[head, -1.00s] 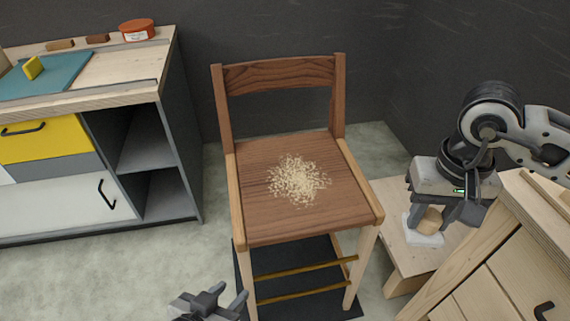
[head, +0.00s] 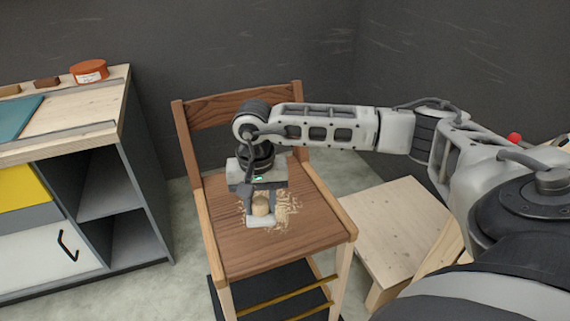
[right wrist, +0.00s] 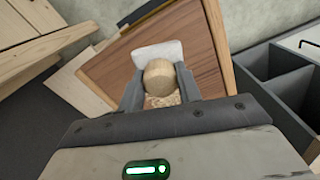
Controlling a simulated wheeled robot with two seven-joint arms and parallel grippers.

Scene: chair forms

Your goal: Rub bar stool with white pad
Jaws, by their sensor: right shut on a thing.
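The bar stool (head: 245,251) is brown wood with a slatted back and lighter legs, in the middle of the head view. Pale sawdust (head: 288,205) lies on its seat. My right gripper (head: 262,207) is over the seat, shut on the round wooden knob of the white pad (head: 262,222). The pad is at the sawdust and hides part of it; I cannot tell whether it touches the seat. In the right wrist view the white pad (right wrist: 158,52) shows beyond the knob, between the fingers, with sawdust (right wrist: 162,101) near them. My left gripper is out of view.
A workbench cabinet (head: 118,135) with open shelves stands at the left, with an orange tin (head: 89,71) on top. A low wooden platform (head: 395,225) stands right of the stool. A dark mat (head: 225,300) lies under the stool.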

